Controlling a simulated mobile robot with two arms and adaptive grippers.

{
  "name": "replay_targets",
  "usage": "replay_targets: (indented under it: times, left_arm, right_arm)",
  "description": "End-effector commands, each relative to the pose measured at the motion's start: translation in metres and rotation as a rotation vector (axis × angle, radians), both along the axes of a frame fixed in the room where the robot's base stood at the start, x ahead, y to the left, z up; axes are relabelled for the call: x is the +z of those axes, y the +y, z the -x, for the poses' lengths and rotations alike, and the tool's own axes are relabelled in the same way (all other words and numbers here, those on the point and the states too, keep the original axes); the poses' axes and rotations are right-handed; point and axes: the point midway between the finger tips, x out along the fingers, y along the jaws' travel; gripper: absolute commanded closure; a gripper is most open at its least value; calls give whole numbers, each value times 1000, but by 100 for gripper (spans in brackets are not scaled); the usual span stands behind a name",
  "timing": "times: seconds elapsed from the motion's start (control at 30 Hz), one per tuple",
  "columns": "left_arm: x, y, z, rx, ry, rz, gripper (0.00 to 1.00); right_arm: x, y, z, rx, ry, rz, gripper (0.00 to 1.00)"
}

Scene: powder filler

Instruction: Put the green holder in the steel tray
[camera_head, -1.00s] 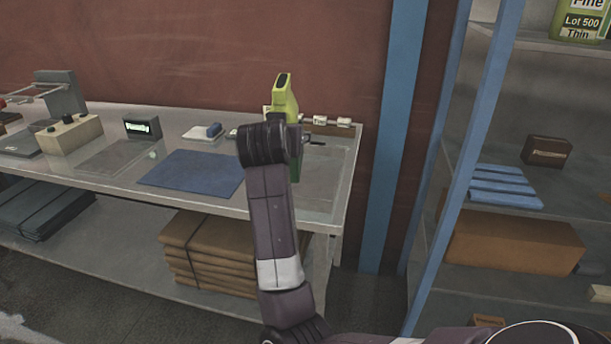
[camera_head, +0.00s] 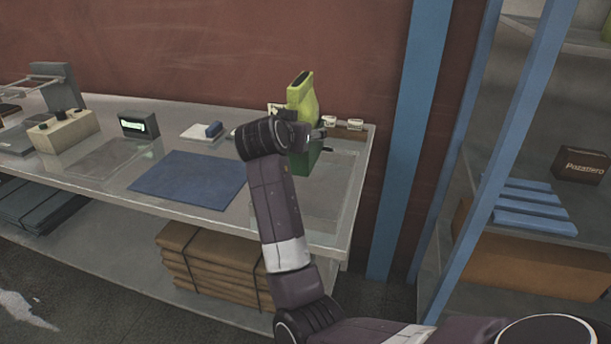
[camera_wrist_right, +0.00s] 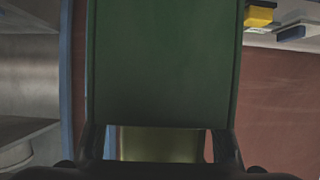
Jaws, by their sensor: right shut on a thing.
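The green holder (camera_head: 302,98) is tall, with a yellow-green upper part and a dark green lower part. It is upright at the right end of the bench, partly hidden by my right arm. My right gripper (camera_head: 318,134) is shut on it. In the right wrist view the holder's dark green face (camera_wrist_right: 165,65) fills the middle, between the gripper fingers (camera_wrist_right: 158,145). A shallow grey rectangle, apparently the steel tray (camera_head: 335,205), lies below and around the holder; I cannot tell whether they touch. My left gripper is not in view.
A blue mat (camera_head: 190,180) lies left of the tray. A small display (camera_head: 138,125), a beige control box (camera_head: 65,130) and small labelled blocks (camera_head: 342,123) stand on the bench. A blue post (camera_head: 412,130) and shelving are at the right.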

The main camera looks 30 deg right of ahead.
Motion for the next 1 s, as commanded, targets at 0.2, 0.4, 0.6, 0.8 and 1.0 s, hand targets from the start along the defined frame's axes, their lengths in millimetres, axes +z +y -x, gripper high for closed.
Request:
replay_targets:
  times: [0.2, 0.4, 0.6, 0.8, 1.0]
  left_arm:
    - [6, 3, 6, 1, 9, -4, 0]
    - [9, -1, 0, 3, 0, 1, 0]
    - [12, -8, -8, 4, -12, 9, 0]
    - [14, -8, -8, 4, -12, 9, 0]
    - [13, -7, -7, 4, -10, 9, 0]
  right_arm:
    - [-57, 0, 0, 1, 5, 3, 72]
    - [-86, 0, 0, 1, -1, 3, 72]
    - [-108, 0, 1, 1, 3, 3, 72]
    - [-132, 0, 0, 2, 0, 2, 72]
    - [-134, 0, 0, 1, -1, 1, 72]
